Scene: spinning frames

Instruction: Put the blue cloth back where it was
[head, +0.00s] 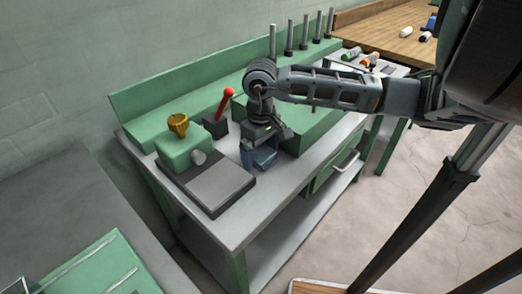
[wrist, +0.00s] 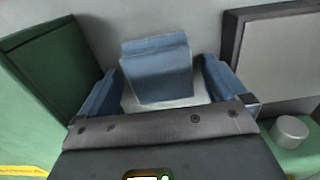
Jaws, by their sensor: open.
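The blue cloth (wrist: 157,68) looks like a folded, blocky bundle in the wrist view, lying on a pale grey surface. My gripper (wrist: 161,78) is open, with one blue finger on each side of the cloth and a visible gap on both sides. In the head view my gripper (head: 260,150) points down, low over the grey top of the green workbench (head: 225,228). Blue shows at its tip there, but I cannot separate cloth from fingers in that view.
Left of the gripper is a green machine with a dark-edged grey plate (head: 220,187) and a brass knob (head: 178,123). A red-handled lever (head: 226,103) stands behind. Several upright posts (head: 304,32) line the back right. The front bench strip is clear.

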